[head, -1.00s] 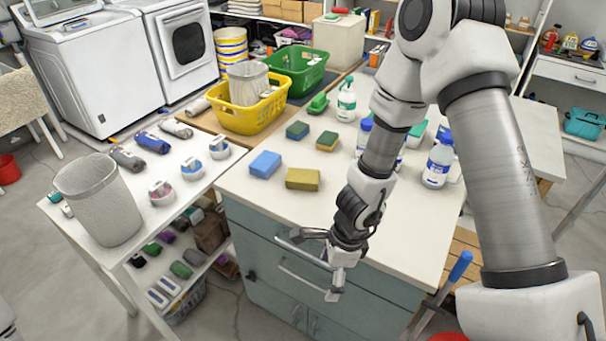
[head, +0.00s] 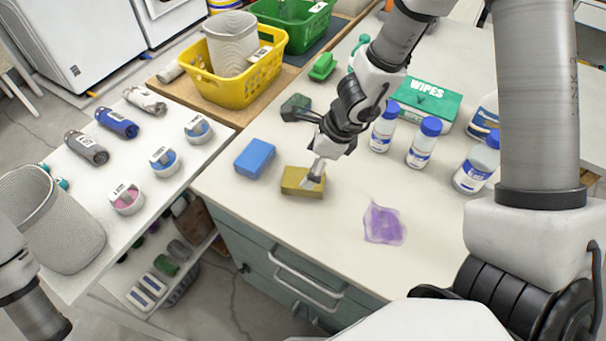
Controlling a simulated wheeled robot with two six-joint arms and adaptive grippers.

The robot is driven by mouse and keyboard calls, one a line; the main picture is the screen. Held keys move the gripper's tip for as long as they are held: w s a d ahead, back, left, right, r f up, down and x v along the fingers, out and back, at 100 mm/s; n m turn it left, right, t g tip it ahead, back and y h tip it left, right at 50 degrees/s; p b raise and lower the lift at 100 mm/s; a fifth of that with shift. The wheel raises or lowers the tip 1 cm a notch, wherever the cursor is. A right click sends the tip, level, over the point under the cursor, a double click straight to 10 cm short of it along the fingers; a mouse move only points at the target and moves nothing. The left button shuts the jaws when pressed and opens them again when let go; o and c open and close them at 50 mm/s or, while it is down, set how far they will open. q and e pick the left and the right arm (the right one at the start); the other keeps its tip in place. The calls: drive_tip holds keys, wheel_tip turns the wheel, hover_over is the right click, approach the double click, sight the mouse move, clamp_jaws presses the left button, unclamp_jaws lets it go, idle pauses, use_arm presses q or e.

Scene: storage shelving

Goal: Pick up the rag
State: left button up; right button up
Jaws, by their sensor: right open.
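A purple rag (head: 383,224) lies flat and slightly crumpled on the white countertop (head: 345,270), near its front edge. My right gripper (head: 302,146) is open and empty, to the left of the rag and farther back, apart from it. One of its fingers overlaps the yellow sponge (head: 296,183) in the picture; whether it touches cannot be told. The other finger is by the dark green sponge. Part of my left arm shows at the lower left, but its gripper is out of the picture.
A blue sponge (head: 255,158) lies left of the yellow one. Blue-capped bottles (head: 422,147) and a green wipes box (head: 428,99) stand behind the rag. A yellow basket (head: 235,84) is at the back left. The counter around the rag is clear.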

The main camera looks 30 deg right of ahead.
sight(303, 177)
drive_tip(key=f+b, duration=0.1)
drive_tip(key=a+f+b, duration=0.1)
drive_tip(key=f, duration=0.1)
drive_tip(key=shift+s+f, duration=0.2)
drive_tip(key=shift+w+a+f+b, duration=0.15)
drive_tip(key=shift+w+f, duration=0.2)
drive_tip(key=shift+f, duration=0.2)
drive_tip(key=shift+w+d+f+b, duration=0.15)
drive_tip(key=shift+w+f, duration=0.15)
drive_tip(key=shift+f, duration=0.2)
drive_tip(key=shift+a, duration=0.15)
drive_tip(key=shift+s+a+r, duration=0.1)
drive_tip(key=shift+s+r, duration=0.15)
drive_tip(key=shift+w+f, duration=0.15)
drive_tip(key=shift+f, duration=0.15)
drive_tip(key=shift+b, duration=0.3)
drive_tip(key=c, duration=1.2)
drive_tip(key=shift+c, duration=0.2)
